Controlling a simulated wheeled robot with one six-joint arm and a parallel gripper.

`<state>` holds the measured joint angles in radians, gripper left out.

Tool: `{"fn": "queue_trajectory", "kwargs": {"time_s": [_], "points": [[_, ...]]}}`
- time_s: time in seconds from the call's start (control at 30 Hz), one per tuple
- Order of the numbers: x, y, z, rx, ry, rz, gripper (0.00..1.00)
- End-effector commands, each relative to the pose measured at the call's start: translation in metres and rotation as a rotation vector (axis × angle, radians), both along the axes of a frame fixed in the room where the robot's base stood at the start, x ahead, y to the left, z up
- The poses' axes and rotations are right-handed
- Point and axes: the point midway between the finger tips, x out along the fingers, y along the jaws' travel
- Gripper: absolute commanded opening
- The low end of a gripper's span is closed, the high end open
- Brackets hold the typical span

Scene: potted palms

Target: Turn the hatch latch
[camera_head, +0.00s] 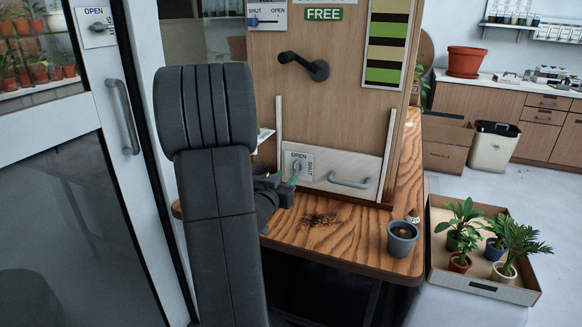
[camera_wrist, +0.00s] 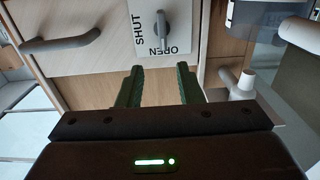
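The hatch (camera_head: 330,178) is a pale panel low in the upright wooden board, with a grey bar handle (camera_head: 350,181) at its right. Its latch is a dark grey knob (camera_wrist: 161,30) on a white plate (camera_head: 307,160) marked OPEN and SHUT. The wrist view shows the plate upside down. The knob stands upright in line with the word OPEN, and SHUT is at its side. My gripper (camera_wrist: 159,70) is open, with its two green fingers apart and empty. The fingers point at the plate, and the knob lies ahead of the gap between them. My arm hides part of the gripper in the head view.
A black lever (camera_head: 304,65) and a FREE sign are higher on the board. A glass door (camera_head: 60,150) is at left. A box of plants (camera_head: 485,290) stands on the floor at right.

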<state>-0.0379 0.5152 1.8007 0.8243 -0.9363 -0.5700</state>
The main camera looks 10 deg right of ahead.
Motion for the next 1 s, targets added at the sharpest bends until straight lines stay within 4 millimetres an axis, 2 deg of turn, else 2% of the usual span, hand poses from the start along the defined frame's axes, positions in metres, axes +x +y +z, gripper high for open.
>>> {"fn": "queue_trajectory", "kwargs": {"time_s": [0.2,0.4,0.8,0.97,1.0], "points": [[0.038,-0.026,-0.001,0.000,0.000,-0.002,0.33],[0.058,-0.039,0.000,0.001,-0.001,0.000,0.33],[0.064,-0.043,0.000,0.000,0.000,0.001,0.33],[0.063,-0.043,0.000,0.000,0.000,0.001,0.01],[0.063,-0.043,0.000,0.000,0.000,0.001,0.00]]}}
